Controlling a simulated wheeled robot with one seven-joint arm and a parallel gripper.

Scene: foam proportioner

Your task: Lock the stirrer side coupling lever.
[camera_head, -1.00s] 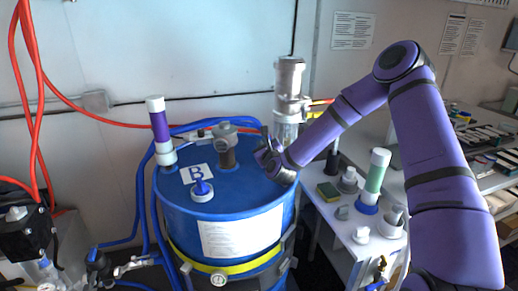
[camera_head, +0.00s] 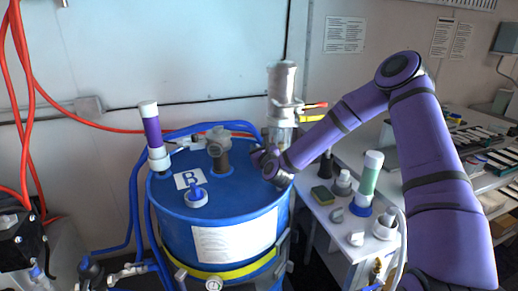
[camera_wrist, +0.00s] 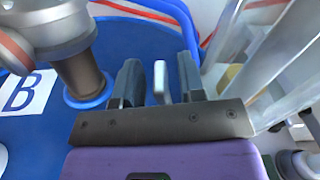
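My gripper (camera_head: 260,156) is above the back right of the blue drum's lid (camera_head: 238,192). In the wrist view its two dark fingers (camera_wrist: 160,82) are open, with a small light grey bar, lever-like in shape, between them. Gaps show between the bar and both fingers. I cannot tell what the bar is fixed to, or whether it is the coupling lever. A grey pipe coupling (camera_head: 217,142) stands on the lid left of my gripper; it also shows at the left of the wrist view (camera_wrist: 78,72). The metal and clear cylinder (camera_head: 283,85) stands behind my gripper.
A red handle (camera_head: 315,105) and a yellow one stick out right of the cylinder. A purple and white tube (camera_head: 151,133) stands at the drum's left edge. A side table (camera_head: 327,212) at right holds a green tube (camera_head: 368,182), a sponge and several fittings.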

